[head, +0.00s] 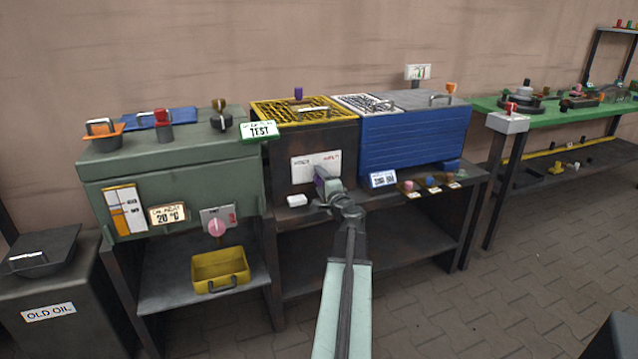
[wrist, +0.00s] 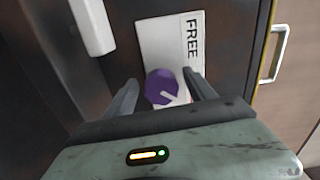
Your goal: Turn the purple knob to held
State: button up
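The purple knob (wrist: 161,87) sits on a white plate (wrist: 167,40) in the wrist view. In the head view my gripper (head: 326,180) is in front of the white plate (head: 303,168) on the dark cabinet and hides the knob there.
A white block (head: 297,200) lies on the shelf below the plate. A small sign (head: 383,179) and several coloured knobs stand to the right. A green cabinet (head: 180,175) with a pink knob (head: 216,227) is at left, above a yellow bin (head: 220,283).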

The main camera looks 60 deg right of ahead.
jog(key=v, duration=0.8)
jog(key=shift+w, duration=0.1)
